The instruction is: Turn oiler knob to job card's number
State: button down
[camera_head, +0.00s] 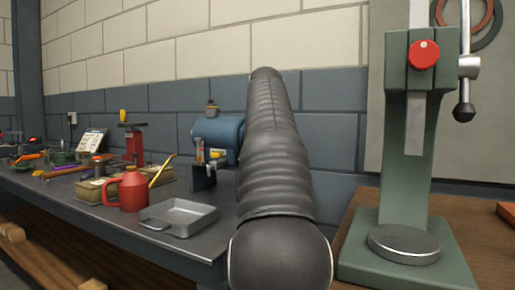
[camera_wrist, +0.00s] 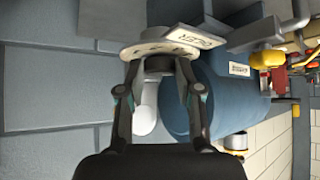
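In the wrist view, a dark round knob (camera_wrist: 158,64) sits in front of a pale dial disc (camera_wrist: 133,52) with dark marks too small to read. A pale plate with lettering (camera_wrist: 196,37), seemingly "OILER", stands beside the disc. My gripper (camera_wrist: 158,72) reaches toward the dial, its two fingers apart with one on each side of the knob. I cannot tell whether the fingertips touch it. In the head view, my arm hides the gripper, knob and dial. A pale card (camera_head: 90,143), possibly the job card, leans on the bench far left; its writing is unreadable.
A blue cylinder (camera_head: 215,131) stands against the wall beside my arm and fills much of the wrist view (camera_wrist: 232,92). A red jug (camera_head: 132,191), metal tray (camera_head: 180,218) and red stand (camera_head: 133,143) occupy the bench. A green press (camera_head: 397,180) stands close on the right.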

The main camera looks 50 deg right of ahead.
jog(key=shift+w+a+r+m+g+h+p, duration=0.15)
jog(key=shift+m+g+h+p, duration=0.25)
jog(key=shift+m+p, duration=0.3)
jog(key=shift+m+g+h+p, duration=0.45)
jog(key=shift+m+g+h, duration=0.05)
jog(key=shift+m, duration=0.4)
jog(key=c, duration=0.8)
grip_release()
jog(key=shift+o, duration=0.2)
jog(key=v, duration=1.1)
jog(key=shift+a+r, duration=0.25)
jog(key=shift+a, duration=0.05)
